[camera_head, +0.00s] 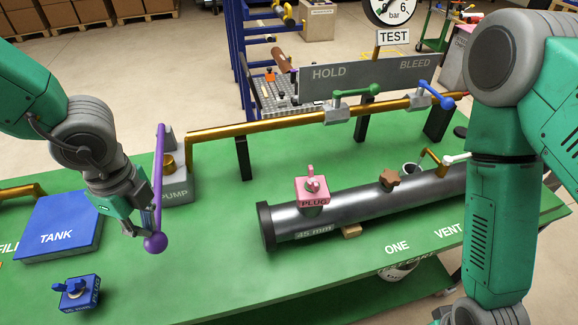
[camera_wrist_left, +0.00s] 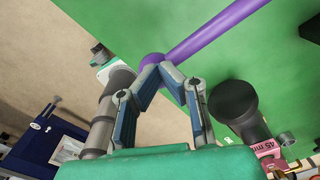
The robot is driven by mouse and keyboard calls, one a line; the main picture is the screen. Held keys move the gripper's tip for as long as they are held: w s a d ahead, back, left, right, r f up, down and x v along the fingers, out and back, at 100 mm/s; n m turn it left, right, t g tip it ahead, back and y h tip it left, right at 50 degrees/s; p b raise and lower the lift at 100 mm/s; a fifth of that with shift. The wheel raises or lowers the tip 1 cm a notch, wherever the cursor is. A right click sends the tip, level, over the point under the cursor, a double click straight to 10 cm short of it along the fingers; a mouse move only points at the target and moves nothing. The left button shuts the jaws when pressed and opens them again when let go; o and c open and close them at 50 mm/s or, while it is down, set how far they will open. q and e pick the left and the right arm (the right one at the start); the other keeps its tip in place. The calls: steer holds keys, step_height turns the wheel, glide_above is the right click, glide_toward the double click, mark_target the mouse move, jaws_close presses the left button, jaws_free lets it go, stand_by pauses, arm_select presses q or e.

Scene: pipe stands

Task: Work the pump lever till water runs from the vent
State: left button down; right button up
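The pump (camera_head: 176,188) is a grey block with a brass top on the green bench, left of centre. Its purple lever (camera_head: 159,170) stands up and ends low in a ball knob (camera_head: 155,243). My left gripper (camera_head: 151,222) is at the lever just above the knob. In the left wrist view its fingertips (camera_wrist_left: 161,70) close together at the knob end of the lever (camera_wrist_left: 215,28). The vent end (camera_head: 434,160) carries a brass elbow and white handle on the dark pipe (camera_head: 360,211); I see no water there. My right gripper is out of view.
A blue tank (camera_head: 60,226) and a small blue block (camera_head: 78,292) are at left. A pink plug (camera_head: 312,190) sits on the pipe. A brass line carries green HOLD (camera_head: 357,93) and blue BLEED (camera_head: 433,95) handles. A gauge (camera_head: 392,10) stands behind. My right arm covers the right side.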

arm_select(q)
steer(key=shift+f+b, duration=0.35)
steer(key=shift+f, duration=0.5)
step_height(320, 180, up, 14)
steer(key=p, duration=1.2)
steer(key=shift+f+p, duration=0.15)
steer(key=shift+p, duration=0.2)
step_height(320, 180, up, 7)
steer(key=shift+a, duration=0.1)
